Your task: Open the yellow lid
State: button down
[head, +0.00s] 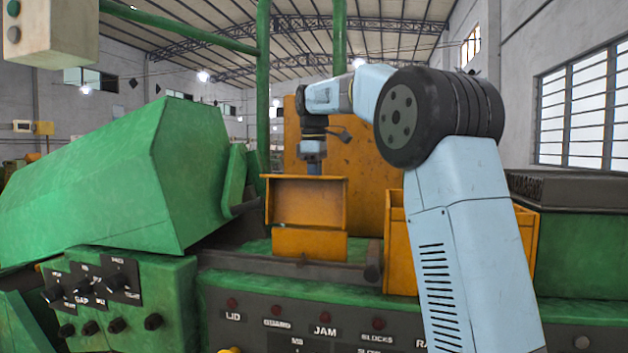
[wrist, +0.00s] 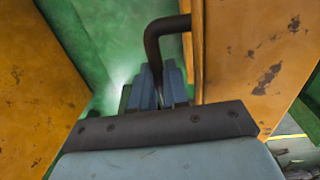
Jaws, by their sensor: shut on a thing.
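In the wrist view, a scuffed yellow-orange panel (wrist: 250,50), which looks like the yellow lid, fills the right side. A dark bent bar handle (wrist: 165,28) stands out from its edge. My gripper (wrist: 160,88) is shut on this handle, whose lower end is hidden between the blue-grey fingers. In the head view, my gripper (head: 314,168) points down at the top edge of a yellow-orange box-like part (head: 305,203). The fingertips and handle are hidden there. A taller yellow-orange plate (head: 365,190) stands upright behind. I cannot tell which of these the wrist-view panel is.
A large green housing (head: 120,180) stands left. A yellow-orange bin (head: 400,245) is right of the box, partly behind my arm. A green control panel (head: 290,310) with labelled buttons runs along the front. Another yellow-orange surface (wrist: 35,85) is close on the gripper's left.

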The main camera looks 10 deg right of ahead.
jog(key=shift+w+d+f, duration=0.25)
jog(key=shift+w+d, duration=0.25)
jog(key=shift+w, duration=0.05)
jog(key=shift+a+r, duration=0.1)
jog(key=shift+r, duration=0.05)
jog(key=c, duration=1.4)
grip_release()
jog(key=shift+c, duration=0.2)
jog(key=o, duration=0.3)
jog(key=shift+a, duration=0.1)
jog(key=shift+s+a+r, duration=0.1)
jog(key=shift+s+r, duration=0.05)
jog(key=shift+r, duration=2.1)
jog(key=shift+s+r, duration=0.15)
jog(key=shift+r, duration=2.1)
jog(key=shift+s+a+r, duration=0.1)
jog(key=shift+s+r, duration=0.05)
jog(key=shift+r, duration=2.1)
